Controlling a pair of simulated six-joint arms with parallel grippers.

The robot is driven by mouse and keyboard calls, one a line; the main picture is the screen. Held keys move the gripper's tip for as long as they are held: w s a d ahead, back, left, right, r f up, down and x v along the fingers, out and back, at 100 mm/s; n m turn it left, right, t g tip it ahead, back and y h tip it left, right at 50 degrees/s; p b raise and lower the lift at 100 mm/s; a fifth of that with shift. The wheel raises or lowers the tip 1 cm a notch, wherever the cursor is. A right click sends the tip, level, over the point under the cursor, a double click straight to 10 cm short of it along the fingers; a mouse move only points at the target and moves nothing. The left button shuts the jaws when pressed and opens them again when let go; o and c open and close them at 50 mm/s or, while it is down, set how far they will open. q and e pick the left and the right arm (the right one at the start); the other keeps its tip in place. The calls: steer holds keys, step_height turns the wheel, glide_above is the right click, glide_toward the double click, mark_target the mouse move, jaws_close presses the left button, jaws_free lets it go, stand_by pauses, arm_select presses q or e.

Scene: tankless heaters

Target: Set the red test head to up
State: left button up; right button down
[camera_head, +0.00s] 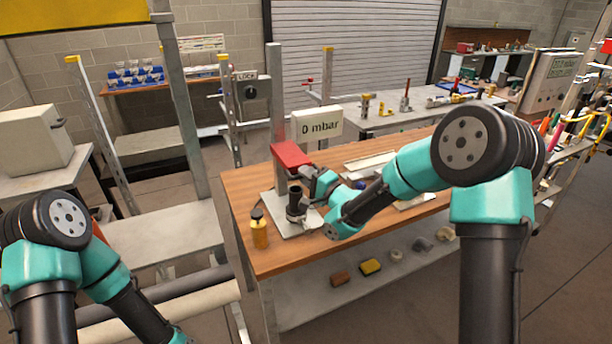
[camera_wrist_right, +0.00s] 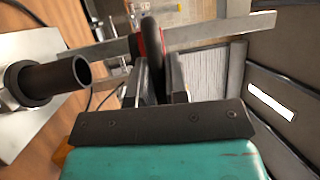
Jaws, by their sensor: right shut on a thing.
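The red test head (camera_head: 290,156) stands on a grey metal post on the wooden bench, above a pale base plate (camera_head: 278,218). It looks slightly tilted. My right gripper (camera_head: 312,172) reaches in from the right just beside it. In the right wrist view, my right gripper (camera_wrist_right: 160,85) is shut on a dark, rounded handle (camera_wrist_right: 152,45) with red (camera_wrist_right: 138,46) next to it. A black tube fitting (camera_head: 296,203) stands below the head; it also shows in the right wrist view (camera_wrist_right: 50,80). My left gripper is out of view; only my left arm shows.
A display reading 0 mbar (camera_head: 320,127) stands behind the head. An amber bottle (camera_head: 259,228) stands at the bench's front left. A lower shelf (camera_head: 325,302) holds a yellow sponge (camera_head: 370,267) and small parts. Flat pale items lie on the bench to the right.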

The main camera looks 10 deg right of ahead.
steer(key=shift+r, duration=0.15)
step_height(320, 180, up, 13)
stand_by(0.4)
steer(key=c, duration=1.1)
jaws_free()
steer(key=shift+f, duration=0.25)
steer(key=shift+c, duration=0.2)
steer(key=v, duration=1.7)
steer(key=shift+s+d, duration=0.2)
